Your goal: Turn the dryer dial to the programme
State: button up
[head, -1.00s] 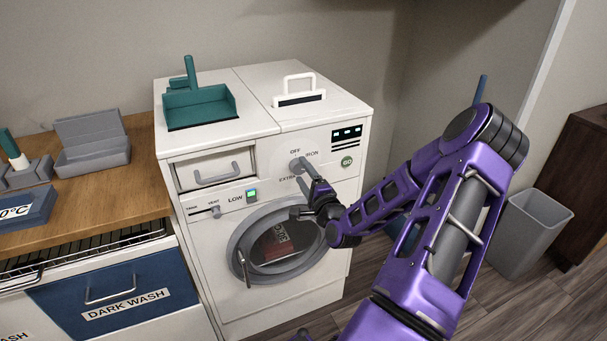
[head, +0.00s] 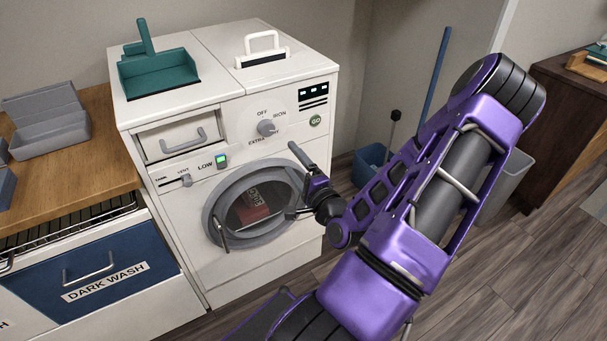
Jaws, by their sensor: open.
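The grey dryer dial (head: 266,127) sits on the upper front panel of the white dryer (head: 240,105). Words stand around it: OFF above, IRON to the right and EXTRA below left; another word below is partly covered. I cannot tell which way the dial points. My gripper (head: 293,184) is open and empty, below and right of the dial and apart from it, in front of the right edge of the round door (head: 262,233). One finger is up near the panel's lower edge, the other lower by the door.
A GO button (head: 316,120) and small display (head: 313,93) are right of the dial. A vent slider (head: 186,180) and green-lit LOW indicator (head: 221,161) are left. A teal scoop tray (head: 158,75) stands on top. A blue bucket (head: 371,166) and grey bin (head: 505,180) stand right.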

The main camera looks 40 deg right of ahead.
jog(key=v, duration=0.5)
dwell(0.5)
jog(key=n+b, duration=0.3)
jog(key=n, duration=1.3)
send_near(269, 129)
jog(key=shift+g, duration=0.3)
jog(key=x, duration=0.9)
jog(key=shift+w+r, duration=0.25)
jog(key=shift+w, duration=0.1)
jog(key=c, duration=1.3)
jog(key=shift+m, duration=0.3)
jog(key=shift+c, duration=0.2)
